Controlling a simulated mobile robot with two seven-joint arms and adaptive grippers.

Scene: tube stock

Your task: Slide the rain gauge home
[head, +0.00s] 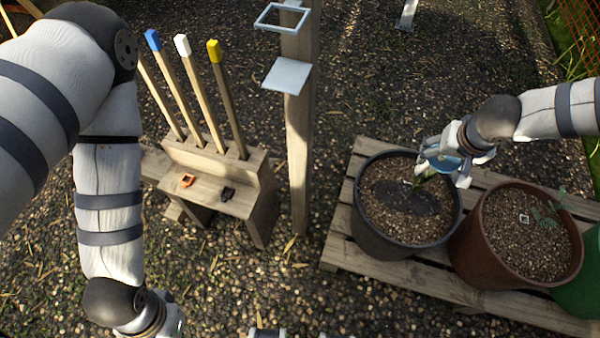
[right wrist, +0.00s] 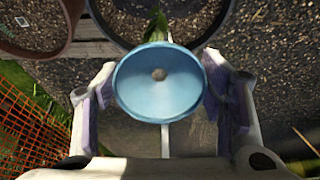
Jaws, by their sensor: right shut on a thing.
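The rain gauge (head: 449,163) is light blue, with a round funnel-like mouth. My right gripper (head: 447,161) is shut on it above the back right of the black pot. In the right wrist view the gauge (right wrist: 158,95) shows its open mouth, with a small hole at the centre, between the two fingers of my right gripper (right wrist: 160,88). Its lower part is hidden. A wooden post (head: 299,140) carries a white square ring (head: 281,17) and, below it, a pale flat plate (head: 287,75). Ring and plate are empty. My left arm ends at the bottom left; its fingers do not show.
A black pot (head: 377,232) and a brown pot (head: 468,255) stand on a slatted wooden pallet (head: 425,277), with a green pot (head: 580,290) at the right edge. A wooden stand (head: 232,195) holds several colour-topped stakes left of the post. Gravel between post and pallet is clear.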

